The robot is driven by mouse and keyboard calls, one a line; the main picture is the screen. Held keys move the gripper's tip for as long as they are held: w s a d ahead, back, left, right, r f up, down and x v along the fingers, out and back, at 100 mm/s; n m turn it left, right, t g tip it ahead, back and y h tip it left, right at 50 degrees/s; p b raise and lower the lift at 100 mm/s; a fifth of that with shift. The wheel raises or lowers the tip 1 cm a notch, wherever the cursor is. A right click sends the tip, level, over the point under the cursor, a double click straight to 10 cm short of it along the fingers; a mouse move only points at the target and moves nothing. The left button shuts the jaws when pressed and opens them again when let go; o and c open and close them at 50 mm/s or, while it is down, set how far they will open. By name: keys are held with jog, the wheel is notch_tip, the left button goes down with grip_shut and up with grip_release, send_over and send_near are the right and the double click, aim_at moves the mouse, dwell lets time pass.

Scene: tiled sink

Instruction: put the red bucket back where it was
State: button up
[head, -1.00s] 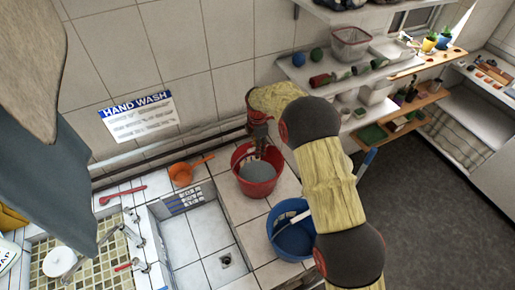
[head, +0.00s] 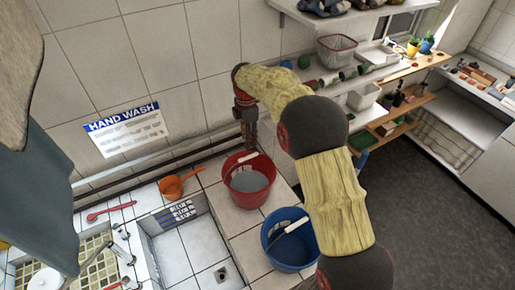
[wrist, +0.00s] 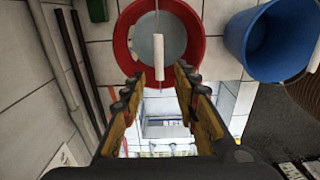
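The red bucket (head: 264,198) stands upright on the tiled counter, right of the sink basin, with its white grip lying at the rim. In the wrist view the red bucket (wrist: 124,42) is at the top, with its white grip (wrist: 159,57) just beyond the fingertips. My gripper (head: 248,146) is behind and above the bucket's back rim, fingers pointing down, apart from it as far as I can tell. In the wrist view my gripper (wrist: 155,80) has its two fingers spread with nothing between them.
A blue bucket (head: 270,240) with a white grip stands close at the front right, partly behind my arm. The sink basin (head: 185,250) is at the left. An orange pan (head: 171,187) lies on the counter near pipes along the wall. Shelves (head: 365,75) fill the right.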

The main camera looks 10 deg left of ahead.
jog(key=shift+r, duration=0.15)
jog(key=s+d+r+m+t, duration=0.1)
jog(key=s+d+r+m, duration=0.5)
jog(key=d+r, duration=0.4)
jog(key=s+d+r+m+t, duration=0.2)
jog(key=s+d+r+m, duration=0.3)
jog(key=s+d+r, duration=0.35)
jog(key=s+d+m+t, duration=0.1)
jog(key=s+d+m, duration=0.3)
jog(key=s, duration=0.4)
jog(key=s+d+m, duration=0.5)
jog(key=s, duration=0.3)
jog(key=s+d+r+m+t, duration=0.1)
jog(key=s+d+m, duration=0.4)
jog(key=s, duration=0.3)
jog(key=shift+s+d+t, duration=0.25)
jog(key=shift+d+t, duration=0.05)
notch_tip(320, 180, down, 23)
jog(key=b, duration=2.3)
